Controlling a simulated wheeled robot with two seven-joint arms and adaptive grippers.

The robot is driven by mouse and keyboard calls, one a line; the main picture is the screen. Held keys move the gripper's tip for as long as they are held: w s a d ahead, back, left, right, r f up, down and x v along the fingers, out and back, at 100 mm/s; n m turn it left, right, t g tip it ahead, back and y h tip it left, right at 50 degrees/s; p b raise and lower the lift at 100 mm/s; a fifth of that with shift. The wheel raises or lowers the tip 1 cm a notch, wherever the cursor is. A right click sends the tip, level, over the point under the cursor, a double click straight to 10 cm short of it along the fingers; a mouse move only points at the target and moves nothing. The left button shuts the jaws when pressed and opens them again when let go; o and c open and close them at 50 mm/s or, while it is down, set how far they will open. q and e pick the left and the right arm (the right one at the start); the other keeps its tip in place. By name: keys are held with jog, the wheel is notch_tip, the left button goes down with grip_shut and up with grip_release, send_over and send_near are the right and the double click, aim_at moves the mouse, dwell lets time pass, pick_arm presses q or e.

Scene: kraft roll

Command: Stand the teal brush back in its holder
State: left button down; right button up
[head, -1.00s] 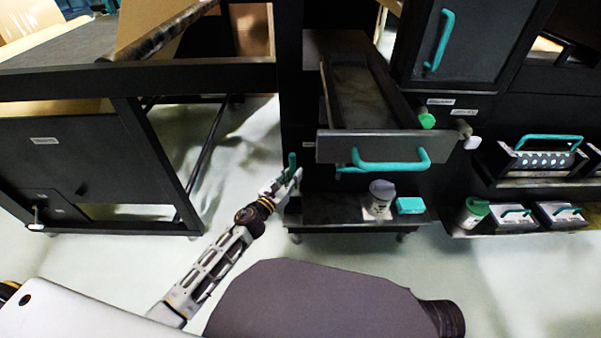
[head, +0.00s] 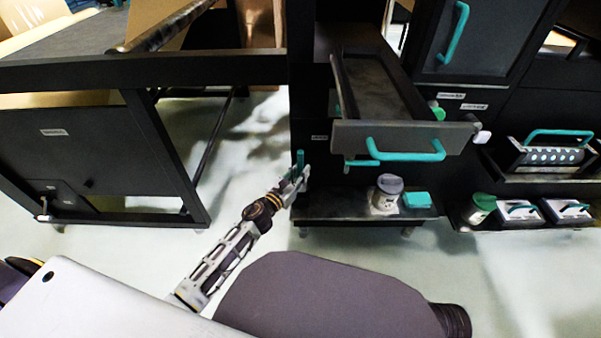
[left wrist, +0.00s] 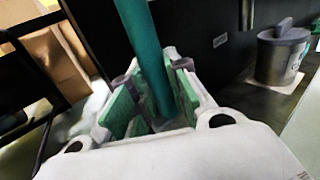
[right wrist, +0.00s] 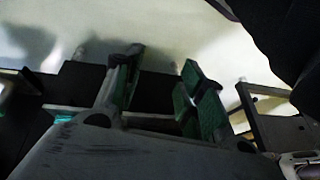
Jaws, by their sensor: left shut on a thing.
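The teal brush (head: 300,159) stands roughly upright at the left end of the low shelf, and only its handle shows clearly. My left gripper (head: 299,180) is around the handle. In the left wrist view the teal handle (left wrist: 143,50) runs between the green finger pads of my left gripper (left wrist: 150,105), slightly tilted. The brush's lower end is hidden, and I cannot pick out its holder for certain. My right gripper (right wrist: 160,85) shows only in the right wrist view, with its fingers apart and nothing seen between them.
The low shelf (head: 345,208) carries a grey-lidded white canister (head: 388,194) and a teal block (head: 416,200). Above it a drawer (head: 390,136) with a teal handle stands pulled out. A dark bench frame (head: 100,160) stands left. Pale floor lies between.

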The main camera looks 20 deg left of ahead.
pick_arm(q)
jog(key=shift+f+b, duration=0.35)
jog(key=shift+f, duration=0.2)
jog(key=shift+f+b, duration=0.4)
jog(key=shift+f, duration=0.05)
jog(key=shift+f+b, duration=0.7)
jog(key=shift+f, duration=0.15)
jog(key=shift+f+b, duration=0.65)
jog(key=shift+f, duration=0.1)
jog(key=shift+f+b, duration=0.4)
jog(key=shift+f, duration=0.2)
pick_arm(e)
notch_tip(320, 180, down, 11)
jog(key=a+m+t+y, duration=0.1)
jog(key=a+t, duration=0.1)
jog(key=shift+w+a, duration=0.25)
jog(key=shift+w, duration=0.05)
jog(key=shift+s, duration=0.1)
pick_arm(q)
jog(key=shift+f+b, duration=0.3)
jog(key=shift+b, duration=0.1)
pick_arm(e)
jog(key=shift+w+f+y, duration=0.15)
jog(key=shift+w+y, duration=0.15)
